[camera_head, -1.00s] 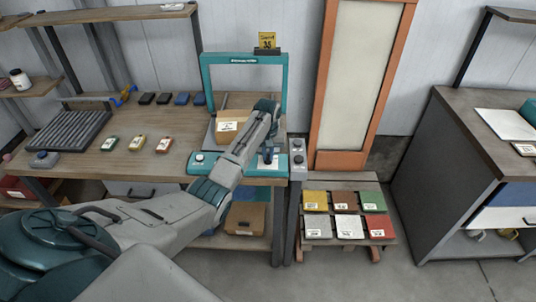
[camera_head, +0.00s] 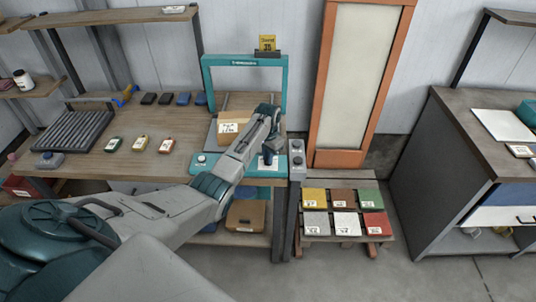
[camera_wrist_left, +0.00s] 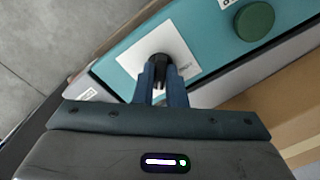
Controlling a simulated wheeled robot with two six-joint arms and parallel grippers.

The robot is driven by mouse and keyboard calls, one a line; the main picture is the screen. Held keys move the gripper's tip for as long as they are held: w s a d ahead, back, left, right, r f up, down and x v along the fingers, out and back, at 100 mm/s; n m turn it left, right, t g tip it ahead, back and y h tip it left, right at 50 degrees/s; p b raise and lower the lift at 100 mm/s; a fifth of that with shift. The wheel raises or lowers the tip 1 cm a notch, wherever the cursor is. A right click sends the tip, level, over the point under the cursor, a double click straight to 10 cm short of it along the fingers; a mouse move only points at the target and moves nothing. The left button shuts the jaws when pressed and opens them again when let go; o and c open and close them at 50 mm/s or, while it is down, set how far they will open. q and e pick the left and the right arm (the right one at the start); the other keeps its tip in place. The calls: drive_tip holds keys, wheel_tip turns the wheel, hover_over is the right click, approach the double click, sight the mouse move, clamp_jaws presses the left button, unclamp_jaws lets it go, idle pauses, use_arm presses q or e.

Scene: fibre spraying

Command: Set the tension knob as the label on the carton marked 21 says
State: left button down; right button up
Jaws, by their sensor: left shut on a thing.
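The tension knob (camera_wrist_left: 158,64) is dark and stands on a white plate on the teal machine's front panel (camera_wrist_left: 210,40). My left gripper (camera_wrist_left: 163,80) is shut on the knob, its two fingers on either side of it. In the head view my left gripper (camera_head: 268,157) is at the right part of the machine's front panel, and the knob is mostly hidden there. An open-topped or flat-topped carton (camera_head: 238,127) with a white label lies in the machine frame. Another carton (camera_head: 246,214) is on the shelf below. I cannot read their labels. My right gripper is not in view.
A green button (camera_wrist_left: 254,21) is near the knob. A yellow sign (camera_head: 267,43) tops the machine frame. A grey control post (camera_head: 297,160) stands close at right. Several coloured packs lie on a low pallet (camera_head: 318,238). Small items sit on the wooden table (camera_head: 140,167) at left.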

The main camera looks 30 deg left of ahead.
use_arm(q)
drive_tip(key=shift+w+r+m, duration=0.1)
drive_tip(key=shift+m, duration=0.4)
drive_tip(key=c, duration=1.5)
unclamp_jaws()
drive_tip(key=shift+r+b, duration=1.45)
drive_tip(key=shift+r, duration=3.95)
